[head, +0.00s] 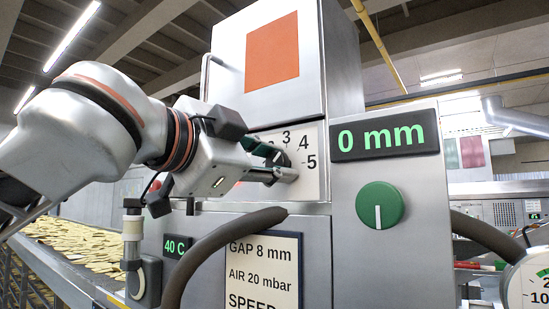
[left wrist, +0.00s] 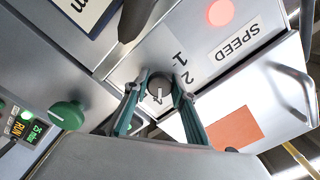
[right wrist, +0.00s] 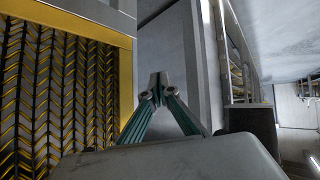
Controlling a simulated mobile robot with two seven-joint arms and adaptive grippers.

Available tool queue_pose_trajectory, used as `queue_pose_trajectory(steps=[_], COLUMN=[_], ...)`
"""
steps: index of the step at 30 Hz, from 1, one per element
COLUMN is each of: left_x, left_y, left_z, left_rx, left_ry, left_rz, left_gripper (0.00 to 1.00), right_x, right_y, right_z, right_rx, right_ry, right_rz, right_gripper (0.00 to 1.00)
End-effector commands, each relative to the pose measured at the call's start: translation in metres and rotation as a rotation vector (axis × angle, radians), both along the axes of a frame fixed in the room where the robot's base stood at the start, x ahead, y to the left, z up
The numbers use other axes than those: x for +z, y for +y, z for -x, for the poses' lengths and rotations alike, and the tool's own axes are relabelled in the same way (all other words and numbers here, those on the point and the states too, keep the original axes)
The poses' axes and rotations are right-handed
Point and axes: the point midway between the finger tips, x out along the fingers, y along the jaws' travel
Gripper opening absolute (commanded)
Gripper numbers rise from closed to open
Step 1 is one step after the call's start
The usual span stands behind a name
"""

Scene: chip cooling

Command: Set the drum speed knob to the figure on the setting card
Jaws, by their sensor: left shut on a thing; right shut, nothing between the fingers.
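The drum speed knob (left wrist: 158,86) is a dark round knob with a pale pointer line on a white dial plate. My left gripper (left wrist: 158,92) has its fingers on either side of it, shut on it. The dial plate (head: 312,178) shows figures 3, 4 and 5 in the head view; 1, 2 and a SPEED label show in the left wrist view. My left gripper (head: 284,164) hides the rest. The setting card (head: 262,262) reads GAP 8 mm, AIR 20 mbar and SPEED; its speed figure is cut off. My right gripper (right wrist: 160,80) is shut and empty.
Right of the dial are a 0 mm display (head: 385,142) and a green knob (head: 380,206). In the right wrist view a yellow-edged mesh belt (right wrist: 60,90) lies left of the gripper.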

Motion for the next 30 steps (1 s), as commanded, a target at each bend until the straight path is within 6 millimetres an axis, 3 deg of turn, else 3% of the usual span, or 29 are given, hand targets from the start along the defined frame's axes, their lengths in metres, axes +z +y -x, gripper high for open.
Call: queue_pose_trajectory(steps=[17,18,19,30], left_x=[0.0008,0.0008,0.0008,0.0005], left_y=[-0.0002,-0.0002,-0.0002,0.0006], left_z=[0.0006,0.0006,0.0006,0.0013], left_rx=[-0.001,-0.001,-0.001,0.0], left_ry=[-0.023,-0.023,-0.023,-0.022], left_rz=[-0.028,-0.028,-0.028,-0.028], left_gripper=[0.04,0.33,0.41,0.42], right_x=[-0.0006,-0.0001,0.0004,0.0004], right_y=[0.0014,0.0015,0.0015,0.003], right_z=[0.002,0.0018,0.0015,0.003], right_rx=[-0.003,-0.003,-0.003,-0.005], right_ry=[0.006,0.005,0.004,0.006], right_rz=[-0.003,-0.003,-0.004,-0.008], right_gripper=[0.0,0.0,0.0,0.0])
